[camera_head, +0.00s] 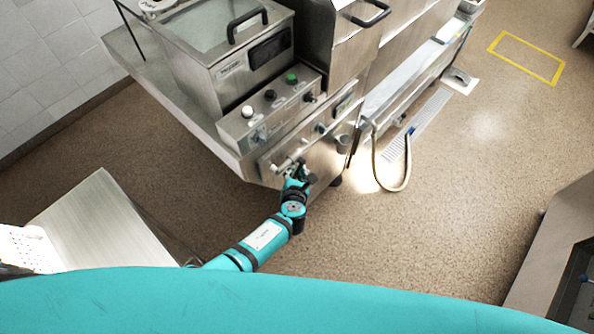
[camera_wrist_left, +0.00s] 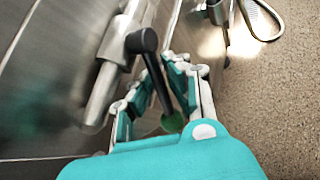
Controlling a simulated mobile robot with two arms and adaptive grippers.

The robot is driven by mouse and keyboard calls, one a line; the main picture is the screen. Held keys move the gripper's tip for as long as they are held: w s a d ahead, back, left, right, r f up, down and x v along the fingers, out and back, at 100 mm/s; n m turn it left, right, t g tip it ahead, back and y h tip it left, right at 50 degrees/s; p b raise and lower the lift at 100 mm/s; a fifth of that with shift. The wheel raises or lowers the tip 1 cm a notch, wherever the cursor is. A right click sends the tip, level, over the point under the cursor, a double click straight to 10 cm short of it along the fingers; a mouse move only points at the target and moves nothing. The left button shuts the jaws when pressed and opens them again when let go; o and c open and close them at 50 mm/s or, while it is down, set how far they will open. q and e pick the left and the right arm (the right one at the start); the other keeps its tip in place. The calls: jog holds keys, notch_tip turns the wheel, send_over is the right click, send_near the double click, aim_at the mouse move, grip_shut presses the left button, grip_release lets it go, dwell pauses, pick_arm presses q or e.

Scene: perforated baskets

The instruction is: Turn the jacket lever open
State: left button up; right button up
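The jacket lever (camera_wrist_left: 156,75) is a black handle with a rounded black hub and a green end, mounted by a steel pipe fitting (camera_wrist_left: 108,75) in the left wrist view. My left gripper (camera_wrist_left: 160,72) has its fingers on either side of the lever's handle. The fingers stand apart, and I cannot tell whether either touches the handle. In the head view my left gripper (camera_head: 297,174) is at the lower front of the steel machine (camera_head: 228,80), and the lever is too small there to make out clearly. My right gripper is not in view.
A control box (camera_head: 268,112) with several knobs sits above the lever's pipework. A hose (camera_head: 400,180) hangs to the right by a floor drain grate (camera_head: 418,122). A steel table (camera_head: 105,215) stands at the left. The brown floor in the middle is clear.

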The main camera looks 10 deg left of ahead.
pick_arm(q)
jog(key=o, duration=0.3)
jog(key=shift+r, duration=0.1)
jog(key=v, duration=1.2)
